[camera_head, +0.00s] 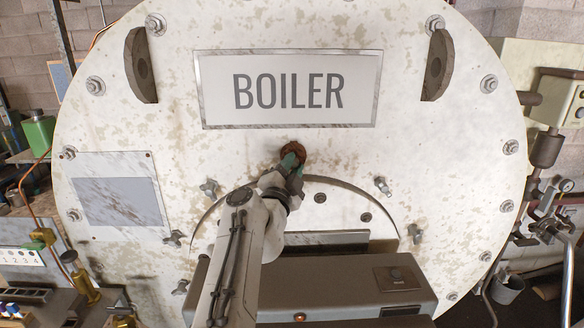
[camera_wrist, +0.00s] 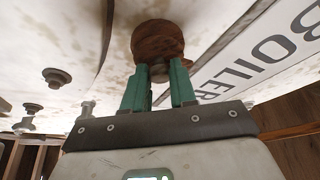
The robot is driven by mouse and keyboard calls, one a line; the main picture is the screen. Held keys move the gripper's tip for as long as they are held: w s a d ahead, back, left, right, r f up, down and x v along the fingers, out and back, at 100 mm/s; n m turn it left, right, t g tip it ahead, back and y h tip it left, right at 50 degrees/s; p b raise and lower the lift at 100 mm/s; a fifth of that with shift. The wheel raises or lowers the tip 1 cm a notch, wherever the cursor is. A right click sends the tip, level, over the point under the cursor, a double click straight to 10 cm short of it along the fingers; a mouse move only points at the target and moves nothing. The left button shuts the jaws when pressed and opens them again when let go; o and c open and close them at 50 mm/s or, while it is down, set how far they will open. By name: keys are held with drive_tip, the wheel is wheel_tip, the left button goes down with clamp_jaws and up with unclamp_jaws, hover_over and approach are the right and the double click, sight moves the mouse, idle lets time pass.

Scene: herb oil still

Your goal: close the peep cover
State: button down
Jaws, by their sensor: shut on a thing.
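The peep cover (camera_head: 294,149) appears to be the small round rusty-brown disc on the white boiler front, below the BOILER sign. In the wrist view the brown disc (camera_wrist: 158,40) is large, with a short grey stub (camera_wrist: 158,73) below it. My gripper (camera_head: 290,162) reaches up to it from below. Its two green fingers show in the wrist view (camera_wrist: 158,76), closed around the grey stub, one on each side. In the head view the fingers hide part of the disc. I cannot see a peep hole beside or behind it.
The BOILER sign plate (camera_head: 288,88) is just above my gripper. Bolts and wing nuts (camera_head: 383,185) stick out around it. A curved door edge (camera_head: 345,184) and a brown box-like ledge (camera_head: 330,283) lie below. Pipes (camera_head: 545,150) stand at the right.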

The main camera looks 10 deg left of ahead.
drive_tip(key=c, duration=0.9)
unclamp_jaws()
drive_tip(key=b+v, duration=0.1)
drive_tip(key=v, duration=0.9)
drive_tip(key=shift+s+b, duration=0.3)
drive_tip(key=shift+s, duration=0.1)
drive_tip(key=shift+f, duration=0.1)
